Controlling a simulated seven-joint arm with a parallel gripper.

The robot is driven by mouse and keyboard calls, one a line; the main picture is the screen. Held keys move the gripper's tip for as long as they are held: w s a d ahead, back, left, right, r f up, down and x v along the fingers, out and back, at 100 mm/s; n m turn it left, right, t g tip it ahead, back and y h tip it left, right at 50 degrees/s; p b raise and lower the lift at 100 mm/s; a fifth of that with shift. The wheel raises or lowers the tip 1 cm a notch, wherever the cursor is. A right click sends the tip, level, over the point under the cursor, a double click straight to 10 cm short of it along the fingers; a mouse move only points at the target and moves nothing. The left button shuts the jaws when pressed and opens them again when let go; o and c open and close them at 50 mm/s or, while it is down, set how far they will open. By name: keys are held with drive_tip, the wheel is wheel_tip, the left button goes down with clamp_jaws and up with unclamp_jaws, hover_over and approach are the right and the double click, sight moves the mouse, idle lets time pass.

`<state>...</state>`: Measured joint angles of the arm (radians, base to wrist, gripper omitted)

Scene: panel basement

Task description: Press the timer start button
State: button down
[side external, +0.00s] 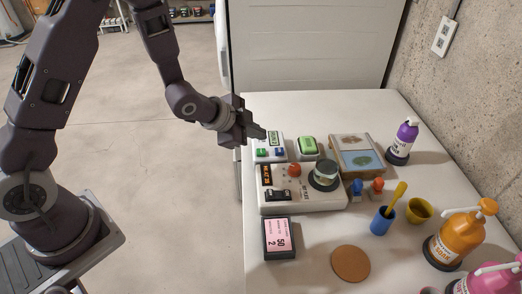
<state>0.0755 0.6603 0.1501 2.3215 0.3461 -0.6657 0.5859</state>
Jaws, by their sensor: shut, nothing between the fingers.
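The timer appears to be a white box with a small green display (273,138) at the back left of the table. I cannot read which one is marked start. My gripper (262,133) is shut and empty. Its fingertips point right, at the left edge of the display in the picture, seemingly above the timer. Whether they touch it is not clear.
A large green button box (307,146) stands right of the timer. A framed board (357,155), small figures, cups and pump bottles fill the right side.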

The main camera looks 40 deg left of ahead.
drive_tip(key=shift+r, duration=1.3)
drive_tip(key=shift+r, duration=0.1)
drive_tip(key=s+a+r+n+g+y, duration=0.1)
drive_tip(key=s+a+r+n+y, duration=0.15)
drive_tip(key=s+r+n, duration=0.85)
drive_tip(key=s+r+g, duration=0.1)
drive_tip(key=s+r, duration=0.1)
drive_tip(key=s, duration=0.7)
drive_tip(key=s+d+r+g+h, duration=0.1)
drive_tip(key=s+r, duration=0.2)
drive_tip(key=s, duration=0.7)
drive_tip(key=shift+r, duration=0.35)
